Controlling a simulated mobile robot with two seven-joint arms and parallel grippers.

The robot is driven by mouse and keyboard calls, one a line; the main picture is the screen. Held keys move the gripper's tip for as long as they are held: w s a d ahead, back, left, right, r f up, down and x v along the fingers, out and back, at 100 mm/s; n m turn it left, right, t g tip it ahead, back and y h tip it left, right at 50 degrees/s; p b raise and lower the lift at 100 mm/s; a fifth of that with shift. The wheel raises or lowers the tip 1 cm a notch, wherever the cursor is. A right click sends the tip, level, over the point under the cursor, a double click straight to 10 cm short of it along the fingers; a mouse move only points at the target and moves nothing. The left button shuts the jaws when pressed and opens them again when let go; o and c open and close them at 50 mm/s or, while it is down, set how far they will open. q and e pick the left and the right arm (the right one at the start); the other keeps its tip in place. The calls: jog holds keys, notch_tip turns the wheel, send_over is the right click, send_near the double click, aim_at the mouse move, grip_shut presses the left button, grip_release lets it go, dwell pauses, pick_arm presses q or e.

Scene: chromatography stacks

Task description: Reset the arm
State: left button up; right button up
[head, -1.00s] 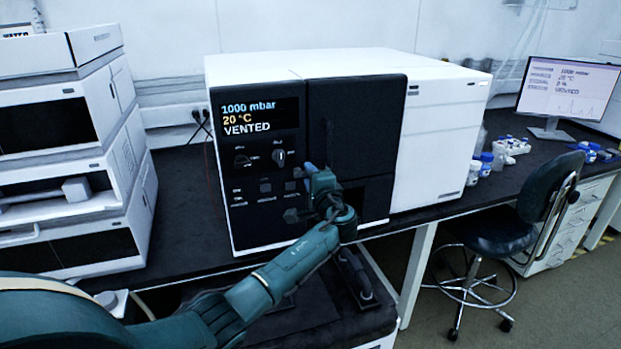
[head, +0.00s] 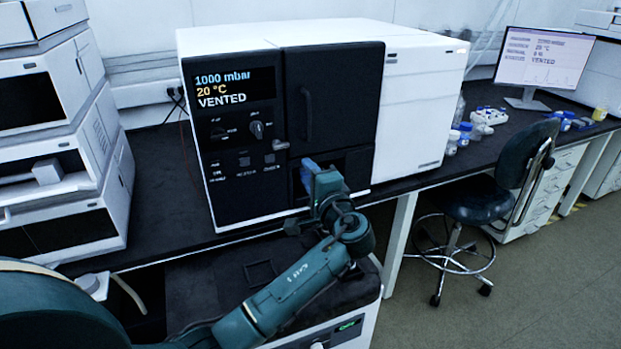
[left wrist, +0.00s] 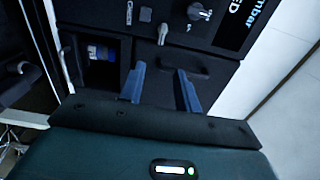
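My left gripper (left wrist: 161,88) shows in the left wrist view with its two blue fingers apart and nothing between them. Behind the fingers is the black front of the instrument, with a dark handle (left wrist: 184,66). In the head view my left arm reaches in from the lower left, and the gripper (head: 312,178) is in front of the lower part of the white and black instrument (head: 420,110). It hides part of that front. Whether it touches the front I cannot tell. My right gripper is not in view.
The instrument's display (head: 234,88) reads 1000 mbar, 20 °C, VENTED. An opening (left wrist: 100,75) in its front holds something blue and white. A stacked white unit (head: 55,130) stands left. A chair (head: 490,185) and a monitor (head: 545,62) are right. Floor at lower right is clear.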

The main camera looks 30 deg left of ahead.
pick_arm(q)
jog(key=shift+s+d, duration=0.1)
jog(key=shift+d, duration=0.05)
dwell(0.3)
jog(key=s+d+f+h+p, duration=0.1)
jog(key=s+d+f+h, duration=0.25)
jog(key=f, duration=0.35)
jog(key=s+d+f+m+h, duration=0.1)
jog(key=s+d+f+h, duration=0.1)
jog(key=s+f+h, duration=0.3)
jog(key=s+d+f+h+p, duration=0.1)
jog(key=s+d+f+h, duration=0.1)
jog(key=f, duration=0.6)
jog(key=s+d+f+n+h, duration=0.1)
jog(key=s+d+n+h, duration=0.2)
jog(key=s, duration=0.6)
jog(key=s+d+f+n+g+h+p, duration=0.1)
jog(key=s+d+n+h, duration=0.2)
jog(key=s, duration=0.5)
jog(key=shift+s+d+f+h, duration=0.15)
jog(key=shift+s+d+h, duration=0.1)
jog(key=shift+s+h, duration=0.15)
jog(key=shift+a, duration=0.1)
